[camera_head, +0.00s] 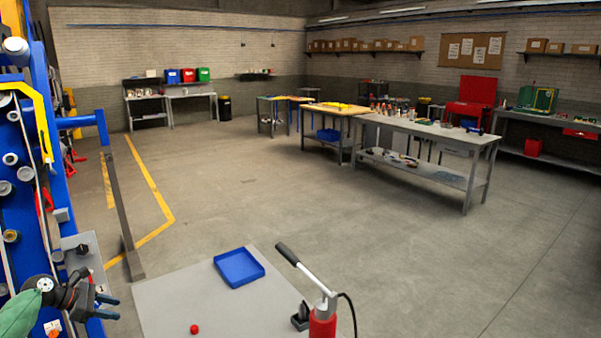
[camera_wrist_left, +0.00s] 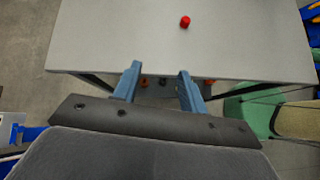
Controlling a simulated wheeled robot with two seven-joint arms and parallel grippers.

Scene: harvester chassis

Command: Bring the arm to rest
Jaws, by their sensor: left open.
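My left gripper (camera_head: 107,307) is at the lower left of the head view, in front of the blue chassis (camera_head: 35,200) and left of the grey table (camera_head: 180,300). In the left wrist view its two blue fingers (camera_wrist_left: 158,82) are apart, with nothing held between them. They point towards the near edge of the grey table, which also shows there (camera_wrist_left: 120,35). My right gripper is not in view.
A small red piece (camera_head: 194,329) lies on the table, also in the left wrist view (camera_wrist_left: 185,21). A blue tray (camera_head: 239,268) sits at its far edge. Open floor lies beyond.

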